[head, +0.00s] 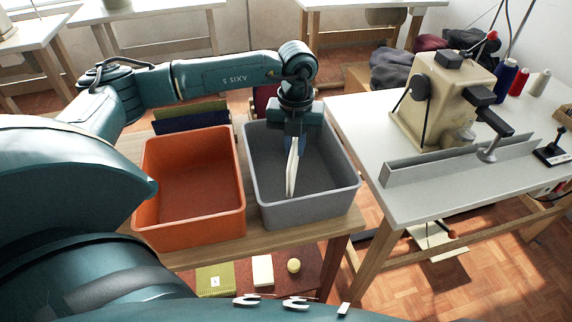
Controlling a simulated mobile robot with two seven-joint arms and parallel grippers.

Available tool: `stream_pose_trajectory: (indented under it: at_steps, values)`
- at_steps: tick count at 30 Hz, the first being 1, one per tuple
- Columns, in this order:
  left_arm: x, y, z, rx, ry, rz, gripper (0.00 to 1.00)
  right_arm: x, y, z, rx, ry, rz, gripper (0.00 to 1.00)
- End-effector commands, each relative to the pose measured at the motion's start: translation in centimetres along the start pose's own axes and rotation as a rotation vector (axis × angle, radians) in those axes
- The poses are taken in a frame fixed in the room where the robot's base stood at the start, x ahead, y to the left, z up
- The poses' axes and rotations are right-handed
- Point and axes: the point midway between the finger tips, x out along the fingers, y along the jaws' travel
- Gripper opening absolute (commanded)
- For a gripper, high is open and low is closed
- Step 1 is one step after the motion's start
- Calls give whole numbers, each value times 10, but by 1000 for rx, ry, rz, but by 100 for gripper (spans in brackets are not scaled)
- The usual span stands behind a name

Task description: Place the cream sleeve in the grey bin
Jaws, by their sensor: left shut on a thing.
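My left gripper (296,143) points down over the grey bin (306,214). It is shut on the cream sleeve (292,173), a thin pale piece that hangs down nearly upright. The sleeve's lower end shows against the inside of the grey bin, close to its front wall. I cannot tell whether it touches the floor of the bin. The part of the sleeve between the fingers is hidden. The rest of the grey bin's visible inside looks empty. My right gripper is not in view.
An orange bin (190,231) stands just left of the grey bin on the same wooden table (252,242). To the right, a white table (430,193) carries a cream sewing machine (443,100) and several thread spools. Cloth pieces lie on a lower shelf.

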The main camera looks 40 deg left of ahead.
Motion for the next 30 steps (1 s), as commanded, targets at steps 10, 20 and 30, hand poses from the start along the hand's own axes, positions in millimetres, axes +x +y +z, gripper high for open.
stream_pose_trajectory:
  at_steps: [10, 20, 30]
  values:
    - [46, 0, 0, 2, 3, 2, 0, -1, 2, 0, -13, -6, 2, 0]
    - [73, 0, 1, 2, -1, -1, 0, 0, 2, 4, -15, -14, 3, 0]
    - [76, 0, 1, 2, -1, -1, 18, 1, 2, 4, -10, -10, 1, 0]
